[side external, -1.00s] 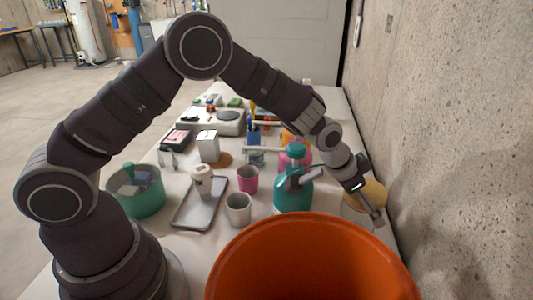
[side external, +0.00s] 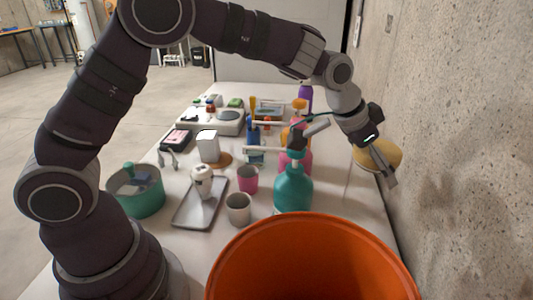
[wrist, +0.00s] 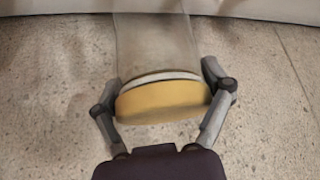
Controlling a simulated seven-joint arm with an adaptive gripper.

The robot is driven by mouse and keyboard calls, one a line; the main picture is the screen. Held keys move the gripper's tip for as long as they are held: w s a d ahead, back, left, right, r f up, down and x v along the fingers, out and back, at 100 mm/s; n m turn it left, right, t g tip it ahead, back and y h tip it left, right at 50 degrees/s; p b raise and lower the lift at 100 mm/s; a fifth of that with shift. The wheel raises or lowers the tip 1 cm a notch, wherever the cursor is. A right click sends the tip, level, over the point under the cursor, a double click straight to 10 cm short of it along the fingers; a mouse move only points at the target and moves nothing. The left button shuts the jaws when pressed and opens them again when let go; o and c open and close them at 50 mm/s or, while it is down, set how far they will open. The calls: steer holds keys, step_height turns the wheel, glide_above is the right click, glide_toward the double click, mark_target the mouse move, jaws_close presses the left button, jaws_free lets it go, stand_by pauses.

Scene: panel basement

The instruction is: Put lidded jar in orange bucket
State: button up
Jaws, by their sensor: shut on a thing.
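The lidded jar has a yellow lid (side external: 378,155) and a clear body that is hard to see in the side view. In the wrist view, the jar (wrist: 155,45) shows its yellow lid nearest me and its transparent body beyond. My gripper (side external: 388,178) is shut on the jar, with one finger on each side near the lid (wrist: 162,95). It holds the jar above the table's right side, by the concrete wall. The large orange bucket (side external: 316,215) stands in the foreground, nearer the side camera, and its visible inside looks empty.
A teal spray bottle (side external: 293,188) stands just behind the bucket, with a pink bottle (side external: 297,163) beyond it. Cups (side external: 238,208), a grey tray (side external: 190,212) and a teal pot (side external: 137,195) stand to the left. The concrete wall (side external: 460,150) is close on the right.

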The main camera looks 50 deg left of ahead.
steer(key=shift+m+h, duration=0.4)
steer(key=shift+m, duration=0.5)
steer(key=s+r, duration=0.1)
steer(key=r, duration=0.1)
steer(key=s+d+r, duration=0.1)
steer(key=s+r, duration=0.2)
steer(key=r, duration=0.2)
steer(key=shift+s+d, duration=0.15)
steer(key=shift+s, duration=0.1)
steer(key=s+r+m+g+h, duration=0.1)
steer(key=s+r+m, duration=0.1)
steer(key=s+r, duration=0.2)
steer(key=s, duration=0.3)
steer(key=shift+r, duration=0.3)
steer(key=s+a+r+m+g+h, duration=0.1)
steer(key=s+r+m, duration=0.1)
steer(key=s, duration=0.5)
steer(key=s+a+r+m+g, duration=0.1)
steer(key=s+a+m, duration=0.1)
steer(key=s, duration=0.5)
steer(key=w+d+f, duration=0.4)
steer(key=w+d, duration=0.6)
steer(key=w, duration=0.1)
steer(key=shift+w+f+h, duration=0.2)
steer(key=shift+f+h, duration=0.1)
steer(key=shift+d+f, duration=0.1)
steer(key=shift+f, duration=0.15)
steer(key=o, duration=1.1)
steer(key=shift+o, duration=0.2)
